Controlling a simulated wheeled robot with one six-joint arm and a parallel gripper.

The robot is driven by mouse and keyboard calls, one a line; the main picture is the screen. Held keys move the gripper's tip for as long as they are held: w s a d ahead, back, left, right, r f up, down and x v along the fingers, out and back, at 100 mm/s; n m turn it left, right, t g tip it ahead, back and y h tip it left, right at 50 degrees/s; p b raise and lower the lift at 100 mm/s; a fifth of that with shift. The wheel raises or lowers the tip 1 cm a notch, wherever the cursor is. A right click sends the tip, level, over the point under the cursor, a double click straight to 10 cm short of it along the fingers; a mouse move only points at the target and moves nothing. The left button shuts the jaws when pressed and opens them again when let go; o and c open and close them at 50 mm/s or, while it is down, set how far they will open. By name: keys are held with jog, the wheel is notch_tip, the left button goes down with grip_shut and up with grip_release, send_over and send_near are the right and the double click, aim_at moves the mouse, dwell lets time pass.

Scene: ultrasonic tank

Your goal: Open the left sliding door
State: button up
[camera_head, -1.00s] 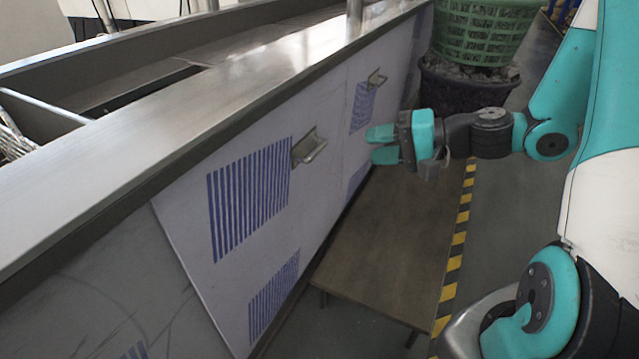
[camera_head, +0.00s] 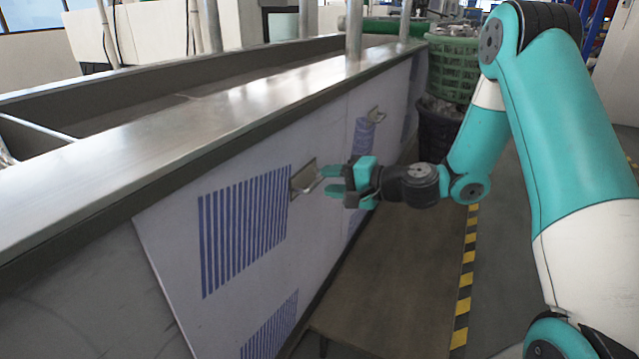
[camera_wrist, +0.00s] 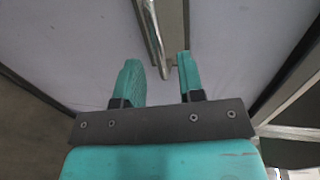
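The left sliding door (camera_head: 175,240) is a pale panel with blue slatted patches on the tank's side. Its metal handle (camera_head: 303,180) sits near the panel's upper right. My gripper (camera_head: 328,181) is open just right of this handle, its fingers pointing at it. In the wrist view, the handle (camera_wrist: 152,30) shows between and ahead of the two teal fingers (camera_wrist: 160,62), nearer the right one. I cannot tell whether a finger touches it. The fingers hold nothing.
The steel tank rim (camera_head: 230,110) runs above the doors. A low brown platform (camera_head: 385,280) lies below my arm. A green basket (camera_head: 453,68) on a dark one stands behind.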

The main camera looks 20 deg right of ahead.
aim_at(321, 181)
jog(key=shift+x, duration=1.65)
grip_shut()
jog(key=shift+s, duration=0.1)
